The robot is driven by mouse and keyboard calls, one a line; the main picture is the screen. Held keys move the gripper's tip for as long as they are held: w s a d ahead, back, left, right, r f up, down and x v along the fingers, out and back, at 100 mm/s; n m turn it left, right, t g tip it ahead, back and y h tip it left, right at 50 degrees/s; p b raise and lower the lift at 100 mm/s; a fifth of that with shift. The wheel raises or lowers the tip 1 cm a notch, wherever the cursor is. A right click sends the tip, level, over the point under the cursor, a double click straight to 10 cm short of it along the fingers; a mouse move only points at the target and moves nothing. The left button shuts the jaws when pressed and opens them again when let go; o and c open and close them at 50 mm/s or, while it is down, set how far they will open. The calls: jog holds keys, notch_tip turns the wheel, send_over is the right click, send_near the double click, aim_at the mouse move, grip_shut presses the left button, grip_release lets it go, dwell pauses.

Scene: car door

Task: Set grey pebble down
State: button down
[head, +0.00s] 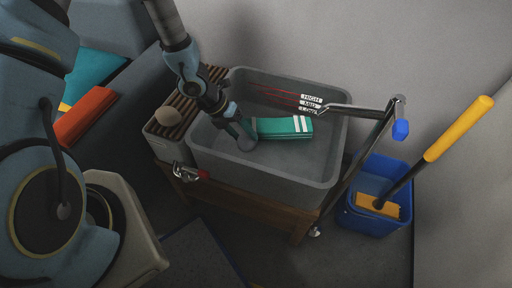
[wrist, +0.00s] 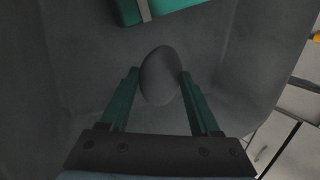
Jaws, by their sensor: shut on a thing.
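The grey pebble (wrist: 159,76) is a smooth, dark oval between the two green fingers of my gripper (wrist: 158,88) in the wrist view. My gripper is shut on it. In the head view my gripper (head: 242,136) reaches down into the grey tub, and the pebble (head: 247,144) shows at its fingertips. The pebble is low inside the tub (head: 200,160), left of the green box with white stripes (head: 282,127). I cannot tell whether the pebble touches the tub's floor.
The tub's walls surround my gripper. A blue bucket (head: 365,222) with a yellow-handled tool (head: 450,135) stands at the right. The tub's right floor is clear.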

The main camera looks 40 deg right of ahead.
notch_tip(320, 180, down, 7)
jog(key=shift+f, duration=0.1)
jog(key=shift+c, duration=1.8)
grip_release()
jog(key=p+v, duration=0.1)
jog(key=v, duration=1.1)
jog(key=shift+p, duration=0.35)
